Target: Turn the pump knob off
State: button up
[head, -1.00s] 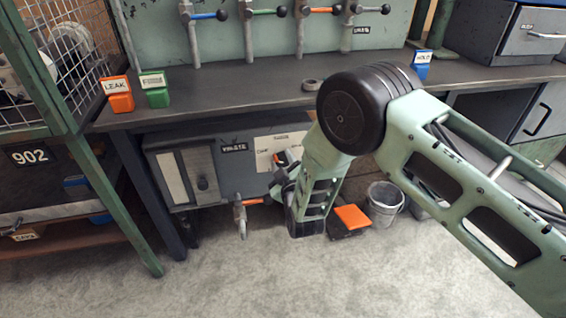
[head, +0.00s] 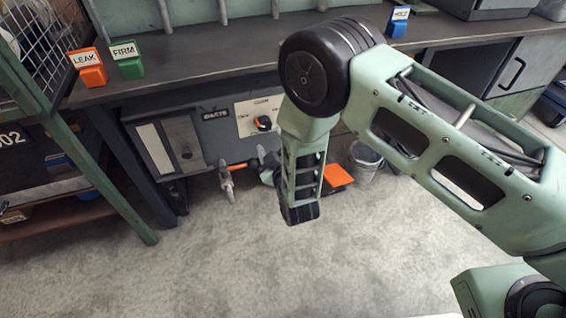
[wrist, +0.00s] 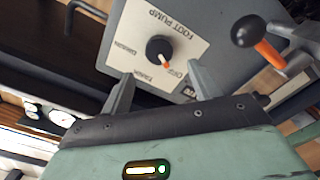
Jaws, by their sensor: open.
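The pump knob (wrist: 160,49) is round and black with an orange pointer. It sits on a pale label plate (wrist: 128,40) marked FOOT PUMP, on the front of a grey box. In the wrist view the pointer is directed to the lower right, but the small position words are hard to read. The knob also shows in the head view (head: 263,123), just left of my arm. My gripper (wrist: 160,82) is open and empty, its fingers spread below the knob in the wrist view and apart from it. In the head view the fingertips are mostly hidden by my arm.
An orange-handled valve (head: 227,180) projects below the box; a black-balled, orange lever (wrist: 250,35) shows close right in the wrist view. An orange pedal (head: 338,177) and a bucket (head: 365,160) stand under the workbench (head: 200,62). The floor in front is clear.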

jog(key=p+v, duration=0.2)
jog(key=v, duration=0.8)
jog(key=shift+s, duration=0.1)
jog(key=w+a+r+m+g, duration=0.2)
jog(key=a+r+m+g, duration=0.15)
jog(key=r+g, duration=0.2)
jog(key=s+r+g, duration=0.5)
jog(key=s+r, duration=0.1)
jog(key=r, duration=0.2)
jog(key=s+d+r+g+h, duration=0.25)
jog(key=s+d+r, duration=0.25)
jog(key=s+d, duration=0.3)
jog(key=s+d+r+g+h, duration=0.2)
jog(key=s+d+r+g, duration=0.2)
jog(key=s+d+r, duration=0.45)
notch_tip(320, 180, up, 33)
jog(key=s+a+p, duration=0.1)
jog(key=s+p, duration=0.1)
jog(key=p, duration=3.4)
jog(key=shift+r+m, duration=0.25)
jog(key=shift+m, duration=0.1)
